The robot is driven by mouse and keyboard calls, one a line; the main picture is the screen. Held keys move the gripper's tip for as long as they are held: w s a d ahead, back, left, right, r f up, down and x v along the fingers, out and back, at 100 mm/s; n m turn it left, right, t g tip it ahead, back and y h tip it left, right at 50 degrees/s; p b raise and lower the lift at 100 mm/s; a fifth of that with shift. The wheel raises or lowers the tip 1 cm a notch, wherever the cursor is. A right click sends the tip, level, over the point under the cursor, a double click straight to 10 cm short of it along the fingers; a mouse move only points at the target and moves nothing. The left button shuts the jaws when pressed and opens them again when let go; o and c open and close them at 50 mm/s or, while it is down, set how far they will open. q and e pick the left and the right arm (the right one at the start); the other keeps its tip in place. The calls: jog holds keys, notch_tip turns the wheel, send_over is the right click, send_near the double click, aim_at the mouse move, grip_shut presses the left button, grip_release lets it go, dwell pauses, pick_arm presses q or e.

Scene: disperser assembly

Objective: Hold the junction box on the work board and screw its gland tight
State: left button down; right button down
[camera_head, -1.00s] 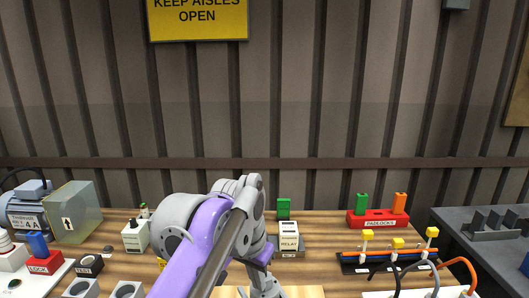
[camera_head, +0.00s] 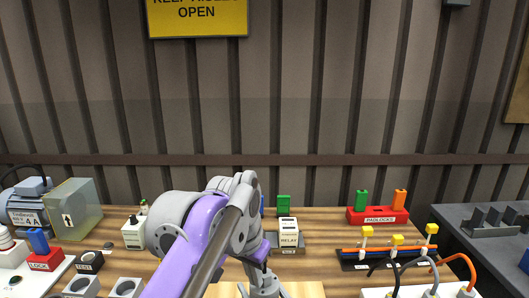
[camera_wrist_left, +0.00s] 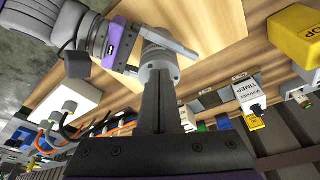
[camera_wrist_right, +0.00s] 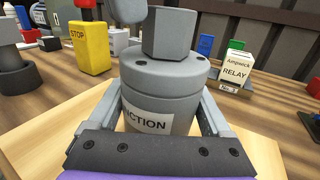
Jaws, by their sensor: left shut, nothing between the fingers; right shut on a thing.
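The junction box (camera_wrist_right: 150,92), a grey round body with a white label, stands upright in the right wrist view. The grey hexagonal gland (camera_wrist_right: 168,38) is on its top; its tightness cannot be told. My right gripper (camera_wrist_right: 160,108) is shut around the box, one finger on each side. The pale work board (camera_wrist_right: 250,158) lies beneath. My left gripper (camera_wrist_left: 161,88) is shut and empty, its dark fingers overlapping the grey box (camera_wrist_left: 158,62) in the left wrist view. Contact with the gland cannot be told. In the head view my left arm hides most of that spot.
The relay box (camera_head: 289,233) stands behind the board. A red padlock stand (camera_head: 378,216) and a cable rack (camera_head: 388,253) are to the right. A yellow stop box (camera_wrist_right: 90,47) shows in the right wrist view. Motor and lock parts crowd the table's left side.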

pick_arm(q)
jog(key=w+v, duration=0.1)
jog(key=v, duration=0.5)
jog(key=shift+d, duration=0.3)
jog(key=shift+r, duration=0.15)
jog(key=shift+s+d+f, duration=0.1)
jog(key=shift+f, duration=1.45)
jog(key=shift+s+f, duration=0.15)
jog(key=shift+f, duration=1.35)
jog(key=shift+w+d, duration=0.25)
jog(key=shift+w, duration=0.2)
jog(key=shift+w+a, duration=0.1)
jog(key=shift+a, duration=0.1)
